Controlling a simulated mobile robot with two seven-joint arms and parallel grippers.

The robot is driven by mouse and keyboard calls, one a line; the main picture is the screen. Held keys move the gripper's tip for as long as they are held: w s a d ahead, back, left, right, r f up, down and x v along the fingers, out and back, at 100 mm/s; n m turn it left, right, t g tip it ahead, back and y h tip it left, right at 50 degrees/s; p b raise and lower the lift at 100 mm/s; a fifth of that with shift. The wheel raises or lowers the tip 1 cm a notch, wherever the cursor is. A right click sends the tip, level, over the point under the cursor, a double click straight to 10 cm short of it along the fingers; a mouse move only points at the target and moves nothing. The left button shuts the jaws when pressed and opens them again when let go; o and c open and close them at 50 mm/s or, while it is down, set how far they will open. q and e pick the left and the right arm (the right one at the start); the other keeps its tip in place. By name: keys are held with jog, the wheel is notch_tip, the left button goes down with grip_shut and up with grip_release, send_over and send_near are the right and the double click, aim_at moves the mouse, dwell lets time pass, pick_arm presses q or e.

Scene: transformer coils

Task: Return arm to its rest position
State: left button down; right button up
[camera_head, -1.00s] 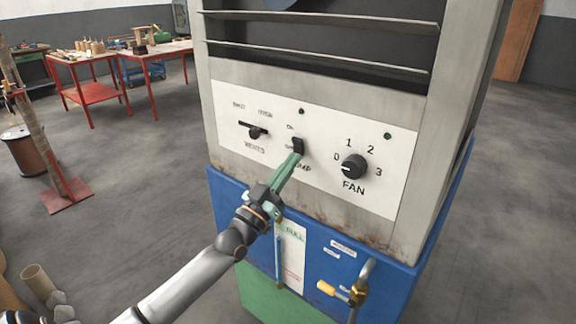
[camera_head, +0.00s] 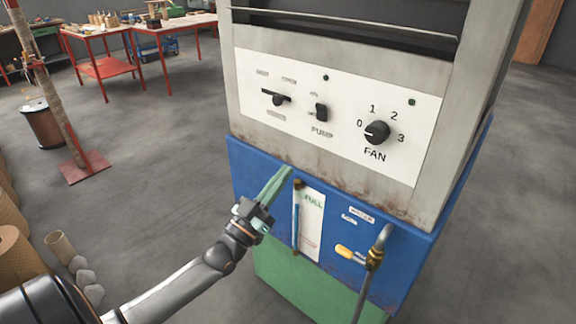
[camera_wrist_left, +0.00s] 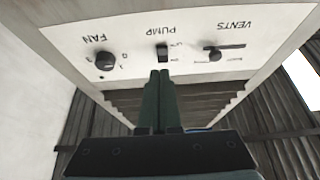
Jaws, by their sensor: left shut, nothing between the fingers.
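My left arm comes in from the lower left in the head view. Its gripper (camera_head: 284,172) has green fingers, shut and empty, in front of the blue lower part of the machine, below the white control panel (camera_head: 350,155). The panel carries a vents lever (camera_head: 277,99), a black pump switch (camera_head: 321,112) and a fan knob (camera_head: 377,132) pointing toward 0. In the left wrist view the shut fingers (camera_wrist_left: 158,75) point toward the panel, which appears upside down. I cannot tell the exact gap to the machine. My right gripper is not in view.
A sight tube with a label (camera_head: 311,222) and a pipe with a yellow-handled valve (camera_head: 375,258) stick out from the machine front. Cardboard rolls (camera_head: 18,250) stand at the left. Red tables (camera_head: 105,68) are at the back. The floor between is open.

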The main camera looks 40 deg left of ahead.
pick_arm(q)
jog(key=shift+s, duration=0.1)
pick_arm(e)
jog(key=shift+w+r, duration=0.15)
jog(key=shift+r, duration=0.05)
pick_arm(q)
jog(key=s+d+f+g+h+p, duration=0.1)
jog(key=s+d+f+g+p, duration=0.45)
jog(key=d+f, duration=0.45)
jog(key=s+d+f+g+p, duration=0.2)
jog(key=s+d+f+g, duration=0.1)
jog(key=s+f, duration=0.3)
jog(key=s+d+f+m+g+p, duration=0.1)
jog(key=s+d+f+g+p, duration=0.2)
jog(key=s, duration=0.6)
notch_tip(320, 180, down, 3)
jog(key=d+g, duration=0.1)
jog(key=g, duration=0.2)
jog(key=shift+d+r+y, duration=0.15)
jog(key=shift+d+y, duration=0.15)
jog(key=shift+y, duration=0.1)
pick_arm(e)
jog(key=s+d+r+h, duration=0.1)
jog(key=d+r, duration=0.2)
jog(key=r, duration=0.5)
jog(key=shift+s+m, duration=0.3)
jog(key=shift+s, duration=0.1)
